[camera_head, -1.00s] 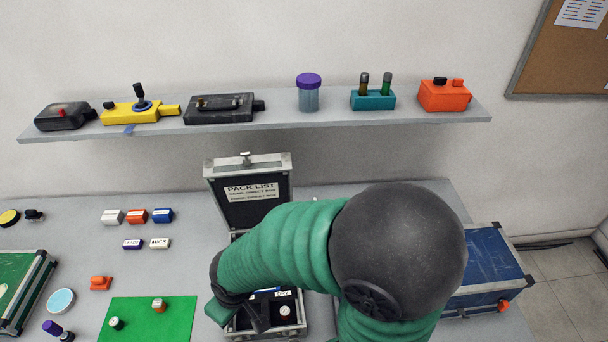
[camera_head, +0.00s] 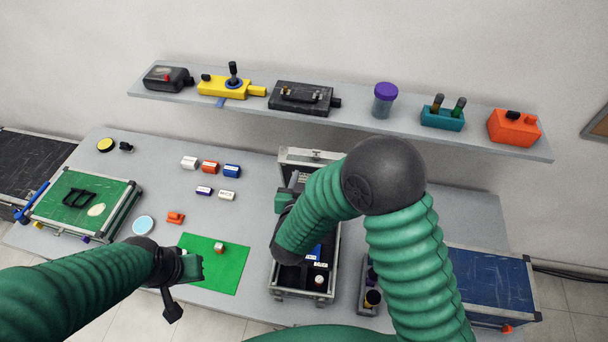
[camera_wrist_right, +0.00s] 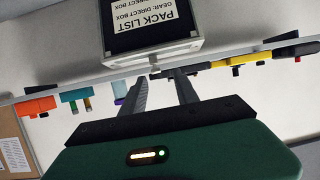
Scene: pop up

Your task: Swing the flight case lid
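The flight case (camera_head: 303,291) stands open on the table, with a black interior and silver edges. Its lid (camera_head: 311,155) is raised at the back, mostly hidden by my right arm in the head view. In the right wrist view the lid (camera_wrist_right: 152,52) shows its PACK LIST label upside down. My right gripper (camera_wrist_right: 164,75) is open, its two fingertips apart close to the lid's silver edge; contact cannot be told. In the head view it is beside the lid's left side. My left gripper (camera_head: 178,295) hangs left of the case, near the green mat; its finger opening is unclear.
The shelf (camera_head: 350,120) above the lid carries several boxes and a purple-capped jar (camera_head: 385,98). The green mat (camera_head: 222,272) lies left of the case. A dark holder (camera_head: 371,290) and a blue case (camera_head: 490,283) stand to the right.

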